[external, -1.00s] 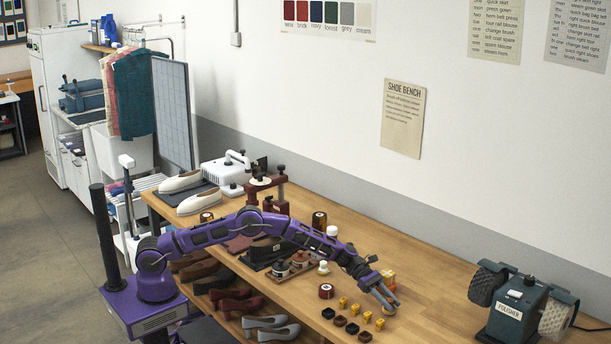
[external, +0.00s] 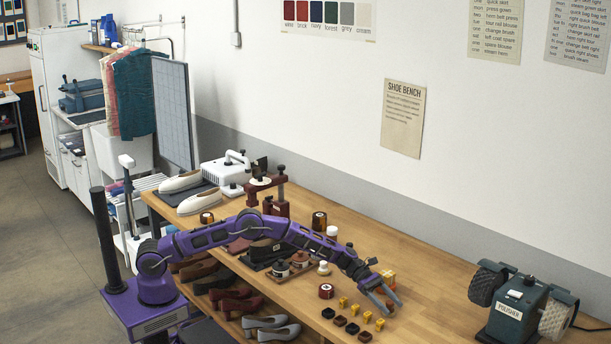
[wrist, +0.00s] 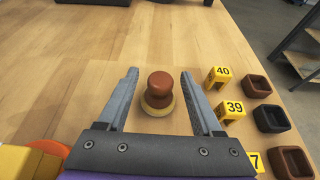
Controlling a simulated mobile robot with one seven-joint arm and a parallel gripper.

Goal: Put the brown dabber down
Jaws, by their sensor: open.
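The brown dabber (wrist: 159,88), a rounded brown knob on a cream pad, stands upright on a pale square patch of the bench in the wrist view. My gripper (wrist: 159,74) is open around it, one finger on each side, with a visible gap on both sides. In the external view my gripper (external: 388,305) is low over the bench top, its fingers spread.
Yellow number tags 40 (wrist: 217,78) and 39 (wrist: 230,110) stand right of the gripper, beside small dark trays (wrist: 271,118) along the bench edge. Yellow blocks (external: 388,276) stand close behind the gripper. A polisher (external: 515,308) stands at the right; the bench between is clear.

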